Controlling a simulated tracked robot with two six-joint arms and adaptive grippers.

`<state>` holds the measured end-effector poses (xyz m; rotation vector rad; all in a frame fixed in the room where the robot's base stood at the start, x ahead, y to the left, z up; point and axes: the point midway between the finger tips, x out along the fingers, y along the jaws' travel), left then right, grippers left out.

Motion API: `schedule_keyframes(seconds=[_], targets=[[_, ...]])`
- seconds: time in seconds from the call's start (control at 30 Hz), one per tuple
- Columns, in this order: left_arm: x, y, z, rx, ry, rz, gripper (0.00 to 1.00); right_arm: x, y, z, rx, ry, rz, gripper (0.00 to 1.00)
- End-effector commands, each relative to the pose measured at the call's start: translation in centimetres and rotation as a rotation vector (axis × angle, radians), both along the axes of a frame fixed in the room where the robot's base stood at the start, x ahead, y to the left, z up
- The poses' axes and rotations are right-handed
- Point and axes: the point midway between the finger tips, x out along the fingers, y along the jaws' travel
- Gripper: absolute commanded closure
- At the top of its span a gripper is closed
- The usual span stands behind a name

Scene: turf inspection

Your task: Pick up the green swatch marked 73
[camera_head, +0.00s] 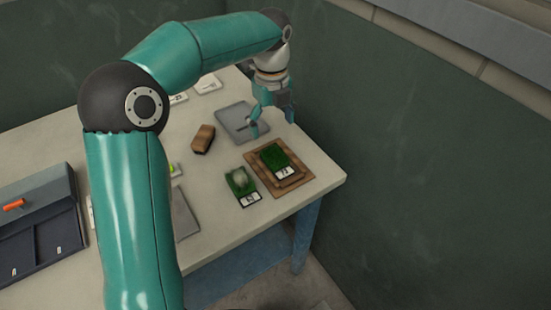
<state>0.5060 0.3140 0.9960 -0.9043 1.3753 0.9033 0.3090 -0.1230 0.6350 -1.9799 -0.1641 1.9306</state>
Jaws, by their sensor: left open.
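Two green turf swatches with white number labels are near the right corner of the table. One swatch (274,157) lies on stacked brown boards (299,180); its label is small but looks like 73. The other swatch (238,181), with a pale patch, lies on the table just left of the boards; I cannot read its label surely. My left gripper (273,123) is open and empty, pointing down beyond the swatches, by the right side of a grey tray. It touches neither swatch. My right gripper is not in view.
The grey tray (229,118) lies behind the swatches. A brown block (202,139) is left of it. White cards (208,83) lie at the back. A grey plate (186,215) and a dark case (38,220) with an orange handle are at left. A dark green wall stands right.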

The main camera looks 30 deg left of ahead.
Motion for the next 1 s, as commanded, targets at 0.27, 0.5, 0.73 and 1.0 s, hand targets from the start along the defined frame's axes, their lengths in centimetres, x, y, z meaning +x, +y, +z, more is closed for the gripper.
schedule_keyframes(seconds=[0.27, 0.5, 0.73, 1.0], targets=[[-0.1, 0.2, -4.6, 0.001, 0.002, 0.005, 0.14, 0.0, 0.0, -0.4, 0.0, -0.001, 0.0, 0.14], [0.0, 0.1, -6.0, 0.0, 0.003, 0.005, 0.14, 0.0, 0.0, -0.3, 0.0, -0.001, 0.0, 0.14], [0.2, -0.3, -9.2, 0.0, 0.004, 0.006, 0.14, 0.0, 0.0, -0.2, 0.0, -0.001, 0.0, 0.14], [0.3, -0.3, -10.3, 0.0, 0.0, 0.006, 0.14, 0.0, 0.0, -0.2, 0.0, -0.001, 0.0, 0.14]])
